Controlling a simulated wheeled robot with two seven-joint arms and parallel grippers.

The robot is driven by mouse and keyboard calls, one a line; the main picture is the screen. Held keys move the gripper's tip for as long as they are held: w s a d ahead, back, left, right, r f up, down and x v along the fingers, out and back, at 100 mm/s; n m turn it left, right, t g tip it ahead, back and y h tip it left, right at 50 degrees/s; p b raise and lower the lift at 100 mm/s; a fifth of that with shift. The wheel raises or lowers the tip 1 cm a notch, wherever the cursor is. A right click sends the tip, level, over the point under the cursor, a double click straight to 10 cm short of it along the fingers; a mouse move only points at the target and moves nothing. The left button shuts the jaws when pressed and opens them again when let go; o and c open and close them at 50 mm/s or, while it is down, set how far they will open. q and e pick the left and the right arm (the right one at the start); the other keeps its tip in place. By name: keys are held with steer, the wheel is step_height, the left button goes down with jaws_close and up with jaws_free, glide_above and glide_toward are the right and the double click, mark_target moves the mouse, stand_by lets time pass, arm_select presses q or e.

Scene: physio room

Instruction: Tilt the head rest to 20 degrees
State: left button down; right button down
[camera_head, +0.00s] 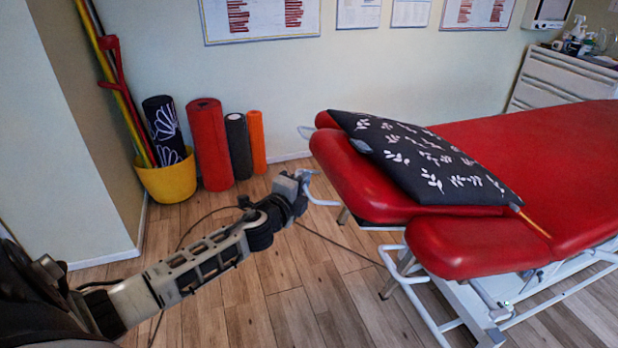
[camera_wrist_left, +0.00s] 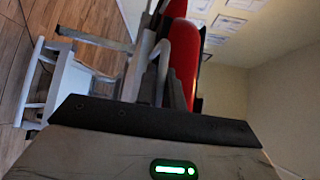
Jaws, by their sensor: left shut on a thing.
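The red padded head rest (camera_head: 368,188) is the left end section of the treatment couch (camera_head: 560,150). A dark pillow with white leaf prints (camera_head: 430,158) lies over it. A pale grey bent bar (camera_head: 322,202) runs from beneath the head rest's left end to my left gripper (camera_head: 304,180). My left gripper is shut on this bar, just left of the head rest. In the left wrist view the bar (camera_wrist_left: 163,72) rises between the dark fingers, beside the red head rest (camera_wrist_left: 184,50). The exact finger contact is partly hidden. My right gripper is not in view.
A yellow bucket (camera_head: 168,180) and rolled mats, including a red one (camera_head: 209,145), stand by the wall. A red arm rest pad (camera_head: 470,246) and the white couch frame (camera_head: 407,262) are near the head rest. A cable (camera_head: 340,245) crosses the wooden floor.

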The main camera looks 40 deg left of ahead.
arm_select(q)
steer(key=shift+d+r, duration=0.1)
steer(key=shift+r, duration=0.05)
steer(key=c, duration=1.5)
jaws_free()
steer(key=s, duration=0.5)
steer(key=s+d+r, duration=0.1)
steer(key=s, duration=0.4)
steer(key=s+d+b, duration=0.1)
steer(key=s, duration=0.4)
steer(key=shift+s+d+r, duration=0.25)
steer(key=shift+s+r, duration=0.05)
steer(key=shift+r, duration=0.1)
steer(key=shift+f, duration=0.1)
steer(key=s+d+f+n+g+h, duration=0.2)
steer(key=s+d+f+n, duration=0.1)
steer(key=d+f+n, duration=0.2)
steer(key=s+d+f+n+g+h, duration=0.2)
steer(key=d+f+n, duration=0.3)
steer(key=d, duration=0.4)
steer(key=s+d+f+n+g+h, duration=0.2)
steer(key=s+d+f+n, duration=0.3)
steer(key=d, duration=0.2)
steer(key=shift+d, duration=0.3)
